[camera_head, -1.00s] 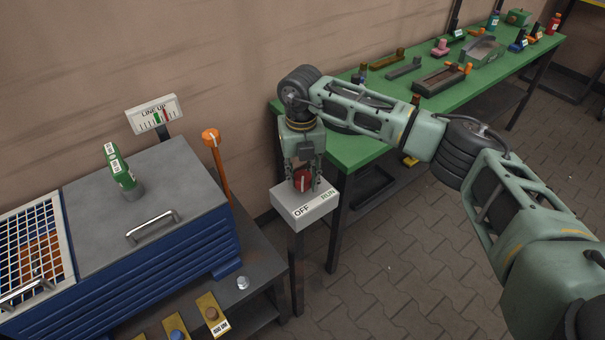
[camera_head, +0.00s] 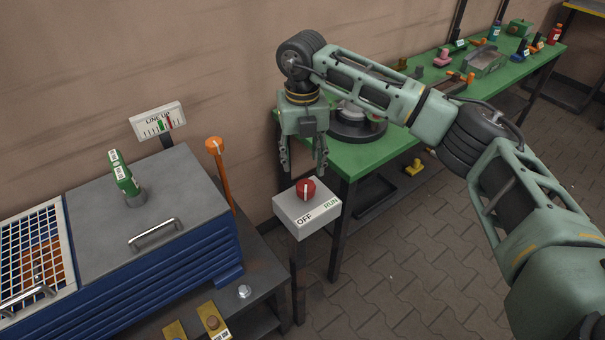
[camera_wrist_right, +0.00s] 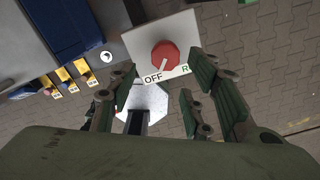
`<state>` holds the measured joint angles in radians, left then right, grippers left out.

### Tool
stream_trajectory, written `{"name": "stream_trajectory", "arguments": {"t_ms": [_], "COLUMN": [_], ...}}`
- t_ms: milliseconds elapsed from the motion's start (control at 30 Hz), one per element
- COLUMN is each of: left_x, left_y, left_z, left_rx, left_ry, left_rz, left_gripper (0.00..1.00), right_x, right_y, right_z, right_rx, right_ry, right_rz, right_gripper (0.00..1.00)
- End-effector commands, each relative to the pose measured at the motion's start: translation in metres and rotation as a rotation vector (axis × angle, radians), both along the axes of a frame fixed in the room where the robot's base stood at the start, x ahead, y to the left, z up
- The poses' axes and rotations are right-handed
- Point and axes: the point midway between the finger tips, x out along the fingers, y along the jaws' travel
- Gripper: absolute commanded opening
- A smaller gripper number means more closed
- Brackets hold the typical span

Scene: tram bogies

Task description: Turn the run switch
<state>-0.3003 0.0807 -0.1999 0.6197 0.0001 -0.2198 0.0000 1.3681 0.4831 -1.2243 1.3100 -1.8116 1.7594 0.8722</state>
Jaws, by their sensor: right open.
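The run switch is a red round knob (camera_head: 306,190) on a white box (camera_head: 297,213) marked OFF and RUN, standing on a dark post. In the right wrist view the knob (camera_wrist_right: 165,56) has a white pointer line aimed down-left, towards the word OFF. A finger partly hides RUN there. My right gripper (camera_head: 303,170) is open and empty, pointing down above the knob, with its fingertips apart from it. Its open fingers (camera_wrist_right: 163,85) also show in the right wrist view. My left gripper is not in view.
A blue cabinet (camera_head: 150,265) with a grey top stands left of the switch, with an orange-topped lever (camera_head: 218,165) and a LINE UP gauge (camera_head: 157,120) behind. A green table (camera_head: 360,160) with several parts is behind right. Paved floor is clear at front right.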

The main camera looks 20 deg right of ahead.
Motion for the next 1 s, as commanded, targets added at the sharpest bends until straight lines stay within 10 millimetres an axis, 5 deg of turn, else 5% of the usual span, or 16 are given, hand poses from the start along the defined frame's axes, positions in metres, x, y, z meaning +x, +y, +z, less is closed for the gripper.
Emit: {"name": "stream_trajectory", "arguments": {"t_ms": [267, 767, 867, 1000], "left_x": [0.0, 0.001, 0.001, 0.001], "left_y": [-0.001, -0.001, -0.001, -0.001], "left_z": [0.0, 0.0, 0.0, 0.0], "left_rx": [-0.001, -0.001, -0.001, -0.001], "left_ry": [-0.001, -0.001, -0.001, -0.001], "left_rz": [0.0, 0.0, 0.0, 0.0], "left_gripper": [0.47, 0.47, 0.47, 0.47], "right_x": [0.0, 0.0, -0.003, -0.018], "right_y": [0.001, 0.002, 0.014, 0.075], "right_z": [0.034, 0.037, 0.03, 0.008], "right_rx": [0.001, 0.002, 0.04, 0.241], "right_ry": [0.001, 0.002, 0.003, 0.007], "right_rz": [0.0, 0.002, 0.026, 0.121], "right_gripper": [0.46, 0.46, 0.46, 0.46]}}
